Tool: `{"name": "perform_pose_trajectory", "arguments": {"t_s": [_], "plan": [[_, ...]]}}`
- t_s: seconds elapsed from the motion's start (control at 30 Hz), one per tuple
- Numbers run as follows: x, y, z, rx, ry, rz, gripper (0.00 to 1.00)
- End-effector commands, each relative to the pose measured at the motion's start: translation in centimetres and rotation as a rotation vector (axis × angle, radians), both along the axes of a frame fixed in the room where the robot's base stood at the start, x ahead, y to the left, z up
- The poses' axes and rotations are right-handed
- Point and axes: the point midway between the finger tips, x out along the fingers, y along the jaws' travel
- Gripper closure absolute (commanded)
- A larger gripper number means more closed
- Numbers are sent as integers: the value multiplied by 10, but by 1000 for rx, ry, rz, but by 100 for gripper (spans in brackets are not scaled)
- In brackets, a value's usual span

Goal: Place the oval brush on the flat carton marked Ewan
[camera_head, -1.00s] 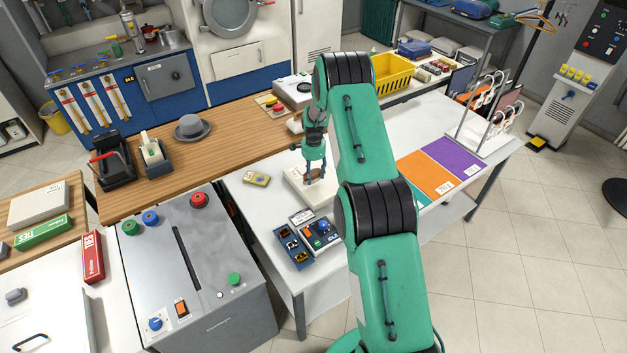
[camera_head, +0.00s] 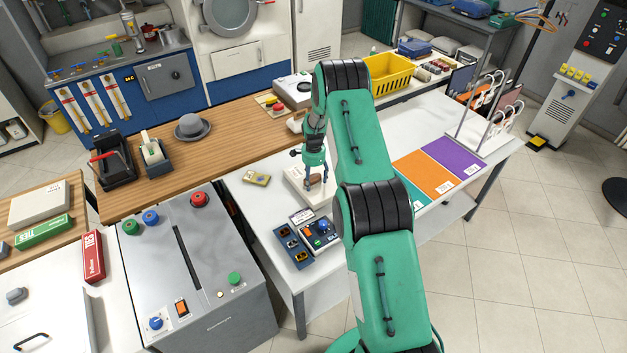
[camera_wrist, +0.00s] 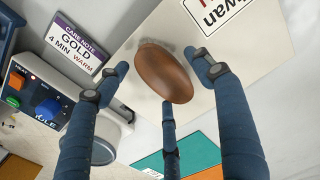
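The oval brush (camera_wrist: 164,73), a smooth brown oval, appears to lie on the flat white carton (camera_wrist: 222,48), whose printed label reads "wan" where it is cut off by the wrist picture's edge. My gripper (camera_wrist: 163,75) is over the carton with its three dark blue fingers spread around the brush. Gaps show between the side fingertips and the brush, and the third finger comes up close to its lower edge. In the head view, my gripper (camera_head: 316,184) points down at the carton (camera_head: 297,177) on the white table, and the brush is small and partly hidden by the fingers.
A care note sign reading GOLD (camera_wrist: 77,46) and a control box with a blue knob (camera_head: 320,231) stand close in front of the carton. A yellowish block (camera_head: 256,178) lies to the left. Teal, orange (camera_head: 425,173) and purple mats lie to the right.

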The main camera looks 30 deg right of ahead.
Motion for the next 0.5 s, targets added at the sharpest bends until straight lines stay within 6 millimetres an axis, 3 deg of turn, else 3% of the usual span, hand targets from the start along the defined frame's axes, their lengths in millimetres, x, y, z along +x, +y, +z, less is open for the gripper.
{"name": "perform_pose_trajectory", "arguments": {"t_s": [0.5], "plan": [[0, 0, 8, 0, -1, 0, 33]]}}
